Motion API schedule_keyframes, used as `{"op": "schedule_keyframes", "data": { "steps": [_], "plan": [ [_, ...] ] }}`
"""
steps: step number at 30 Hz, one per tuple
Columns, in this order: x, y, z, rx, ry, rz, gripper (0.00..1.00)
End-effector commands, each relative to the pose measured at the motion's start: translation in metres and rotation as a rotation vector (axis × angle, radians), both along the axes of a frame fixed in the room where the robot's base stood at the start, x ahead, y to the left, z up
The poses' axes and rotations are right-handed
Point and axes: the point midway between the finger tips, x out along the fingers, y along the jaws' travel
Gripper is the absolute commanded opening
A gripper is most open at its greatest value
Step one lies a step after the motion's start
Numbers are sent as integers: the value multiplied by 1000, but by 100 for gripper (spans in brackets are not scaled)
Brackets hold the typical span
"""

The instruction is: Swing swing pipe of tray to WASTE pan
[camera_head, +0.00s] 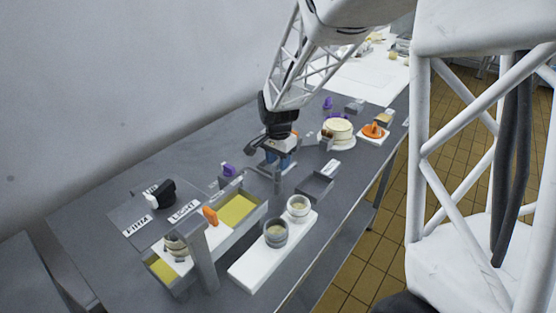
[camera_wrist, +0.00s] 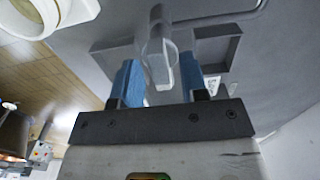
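My gripper (camera_head: 278,165) is low over the middle of the dark table, pointing down. In the wrist view its two blue fingers (camera_wrist: 158,72) are well apart. A grey swing pipe (camera_wrist: 157,18) with a pale, rounded, spout-like end lies between them; I cannot make out firm contact on both sides. A grey post (camera_head: 277,182) stands just below the gripper in the head view. A small grey open pan (camera_head: 315,187) is to its right, with a white label (camera_head: 330,168) too small to read. The gripper and arm partly hide the pipe and its tray.
A tray with yellow compartments (camera_head: 240,210) and an upright grey post (camera_head: 204,262) stand at front left. Two round pots sit on a white board (camera_head: 250,270). A cream round vessel (camera_head: 338,132) and an orange item (camera_head: 374,131) stand behind right. LIGHT (camera_head: 185,211) labels the left side.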

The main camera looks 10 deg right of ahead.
Motion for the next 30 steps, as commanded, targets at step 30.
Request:
{"op": "schedule_keyframes", "data": {
  "steps": [30],
  "plan": [
    [0,0,0,0,0,-151,0]
  ]
}}
